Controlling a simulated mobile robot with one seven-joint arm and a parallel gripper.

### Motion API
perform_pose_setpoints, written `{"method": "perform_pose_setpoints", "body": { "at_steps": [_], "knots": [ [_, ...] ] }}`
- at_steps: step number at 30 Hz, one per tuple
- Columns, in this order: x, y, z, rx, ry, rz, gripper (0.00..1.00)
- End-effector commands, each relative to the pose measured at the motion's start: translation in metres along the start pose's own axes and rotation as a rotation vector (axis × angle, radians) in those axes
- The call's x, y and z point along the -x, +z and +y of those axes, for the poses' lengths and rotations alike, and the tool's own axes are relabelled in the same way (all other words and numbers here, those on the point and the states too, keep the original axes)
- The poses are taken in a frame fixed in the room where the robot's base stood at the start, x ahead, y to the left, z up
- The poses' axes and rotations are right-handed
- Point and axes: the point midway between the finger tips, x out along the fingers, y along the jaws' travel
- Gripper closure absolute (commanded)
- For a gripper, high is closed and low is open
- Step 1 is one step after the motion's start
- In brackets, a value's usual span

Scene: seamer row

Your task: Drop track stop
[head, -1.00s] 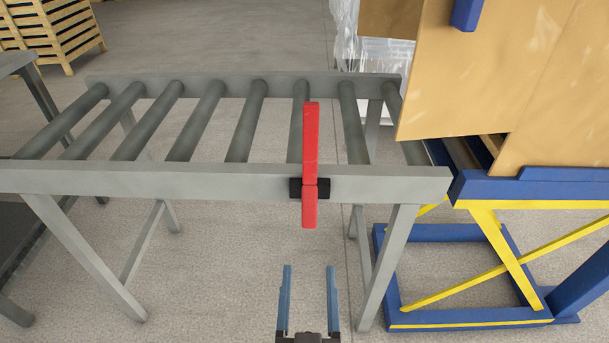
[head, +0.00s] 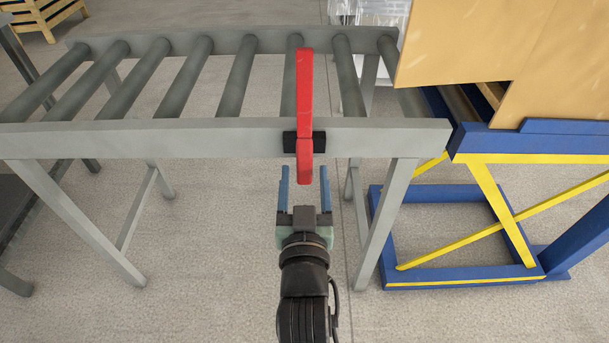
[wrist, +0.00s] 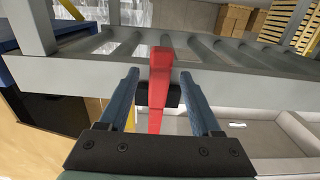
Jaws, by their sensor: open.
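The track stop is a red bar (head: 305,90) on a black mount (head: 290,142) at the front rail of the grey roller track (head: 200,135). The bar stands upright, its top above the rail and its lower end hanging below it. In the wrist view the red bar (wrist: 158,85) appears between the two blue fingers. My gripper (head: 304,172) is open and empty, its fingertips just below and in front of the rail, around the bar's lower end in the picture. It also shows in the wrist view (wrist: 160,80).
A blue and yellow lift frame (head: 520,142) with large cardboard boxes (head: 560,75) stands at the right, close to the track's end. A grey track leg (head: 388,215) is right of my arm. The floor in front is clear.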

Motion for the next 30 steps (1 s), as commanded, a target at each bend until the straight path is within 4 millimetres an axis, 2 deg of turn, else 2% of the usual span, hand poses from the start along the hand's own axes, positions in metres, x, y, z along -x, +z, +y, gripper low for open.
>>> {"method": "perform_pose_setpoints", "body": {
  "at_steps": [5,14,25,30],
  "knots": [
    [-0.0107,0.0003,-0.0002,-0.001,0.000,0.000,0.35],
    [-0.0121,0.0001,0.0000,0.000,0.000,-0.001,0.35],
    [-0.0119,-0.0001,0.0000,0.000,0.000,-0.001,1.00],
    [-0.0118,-0.0001,0.0000,0.000,0.000,-0.001,1.00]
  ]
}}
